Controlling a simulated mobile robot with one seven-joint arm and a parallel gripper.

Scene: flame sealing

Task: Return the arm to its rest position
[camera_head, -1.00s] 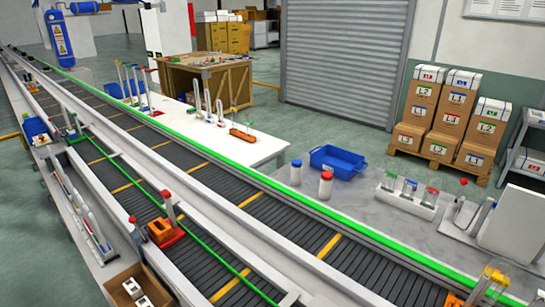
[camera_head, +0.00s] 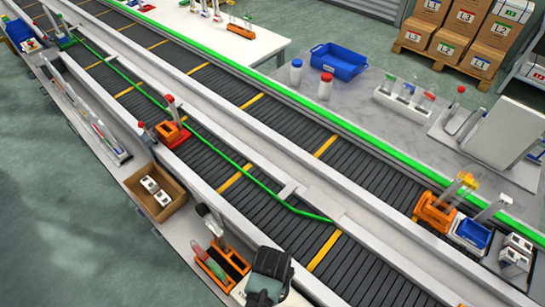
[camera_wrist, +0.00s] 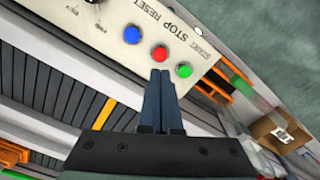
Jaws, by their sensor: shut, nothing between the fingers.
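My gripper (camera_wrist: 161,76) is shut and empty in the wrist view, its two dark fingers pressed together. The fingertips appear in front of a pale control panel (camera_wrist: 201,32) with blue, red and green buttons and the words STOP, RESET and START. Whether they touch the panel I cannot tell. In the head view a dark grey shape at the bottom edge, over a white box, looks like my gripper (camera_head: 266,280). Most of my arm is out of view.
Conveyors (camera_head: 215,165) with green rails run diagonally. A cardboard box (camera_head: 155,191) and an orange holder (camera_head: 222,265) stand near the dark shape. An orange holder (camera_head: 434,212) stands at right. A blue bin (camera_head: 338,62) and bottles sit on the far grey table.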

